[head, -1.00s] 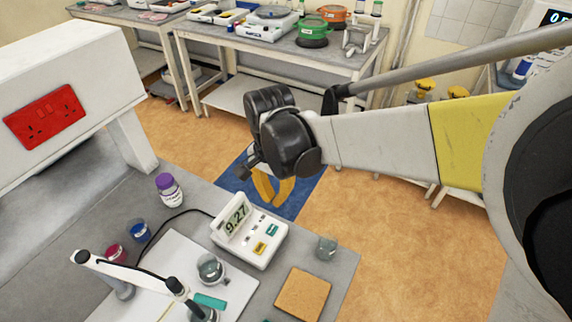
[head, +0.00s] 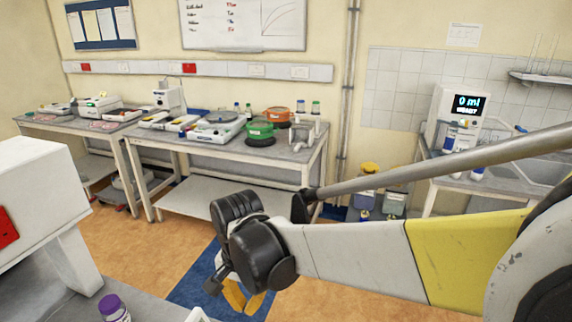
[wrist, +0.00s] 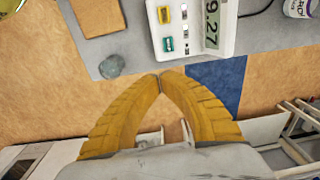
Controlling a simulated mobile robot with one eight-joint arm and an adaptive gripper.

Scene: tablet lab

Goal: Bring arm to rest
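My arm stretches in from the right in the head view, with a white and yellow link and a black wrist joint. My gripper (head: 243,304) hangs below that joint over the floor, with its yellow fingers partly cut off by the lower edge. In the wrist view my gripper (wrist: 160,77) has its two yellow fingertips meeting, with nothing seen between them. It is apart from the bench in front of me.
In the wrist view a pH meter (wrist: 188,28) reading 9.27, a small glass beaker (wrist: 112,66) and a cork mat (wrist: 98,18) are on the near bench. A purple-capped bottle (head: 112,308) stands at lower left. A back bench (head: 190,146) holds instruments. Orange floor (head: 150,240) lies open between.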

